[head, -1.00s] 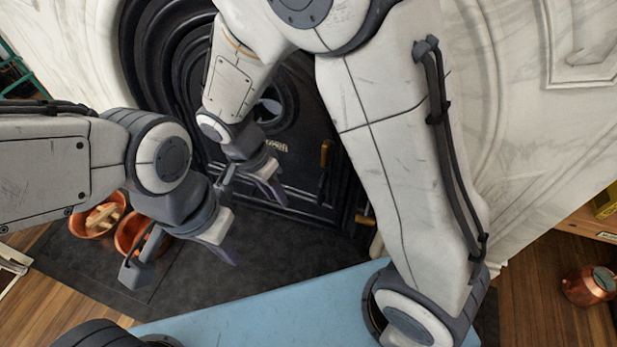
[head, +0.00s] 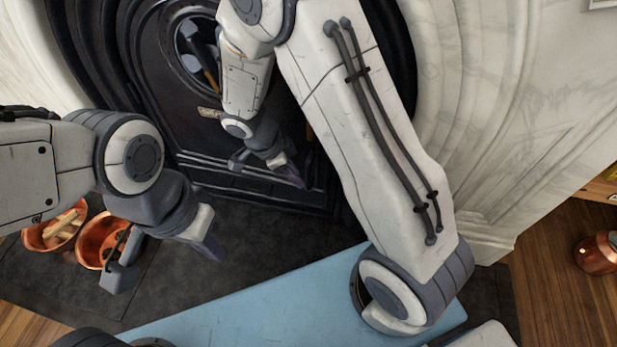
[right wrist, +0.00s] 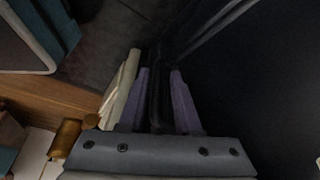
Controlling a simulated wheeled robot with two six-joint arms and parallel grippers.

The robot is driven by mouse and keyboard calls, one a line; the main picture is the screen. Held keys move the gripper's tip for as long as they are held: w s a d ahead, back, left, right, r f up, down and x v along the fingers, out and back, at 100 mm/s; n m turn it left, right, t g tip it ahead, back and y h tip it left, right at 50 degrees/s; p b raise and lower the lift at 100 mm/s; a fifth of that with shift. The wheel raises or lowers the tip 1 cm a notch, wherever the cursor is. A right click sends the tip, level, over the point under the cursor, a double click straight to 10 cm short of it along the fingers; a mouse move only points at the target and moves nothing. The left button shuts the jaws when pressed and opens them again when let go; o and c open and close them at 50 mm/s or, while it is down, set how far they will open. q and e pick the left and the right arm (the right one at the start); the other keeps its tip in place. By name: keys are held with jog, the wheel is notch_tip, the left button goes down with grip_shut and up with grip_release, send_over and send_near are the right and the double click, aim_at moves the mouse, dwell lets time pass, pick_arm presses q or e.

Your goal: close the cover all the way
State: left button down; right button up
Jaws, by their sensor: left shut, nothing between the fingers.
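The cover appears to be the black iron front panel (head: 183,135) of the fireplace, with a small nameplate (head: 210,113) and a round opening above it. My right arm hides its right part. A sliver of a brass-coloured handle (head: 309,131) shows beside my right forearm. My right gripper (head: 292,178) is low in front of the panel. In the right wrist view its purple fingers (right wrist: 161,100) are apart with a dark strip between them; whether they touch it is unclear. My left gripper (head: 211,247) is shut and empty, above the dark hearth.
Two copper pots (head: 100,241) stand on the dark hearth slab (head: 240,255) at left, near my left gripper. A light blue surface (head: 250,315) lies in front. White marble (head: 480,110) flanks the fireplace at right. A copper vessel (head: 597,254) stands on the wooden floor at far right.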

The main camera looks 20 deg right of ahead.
aim_at(308, 174)
jog(key=d, duration=0.1)
jog(key=d+b, duration=0.1)
jog(key=d, duration=0.1)
jog(key=shift+s+f, duration=0.1)
jog(key=shift+s, duration=0.1)
jog(key=shift+d+f+b, duration=0.3)
jog(key=shift+f+b, duration=0.1)
jog(key=shift+f, duration=0.05)
grip_shut()
dwell(1.0)
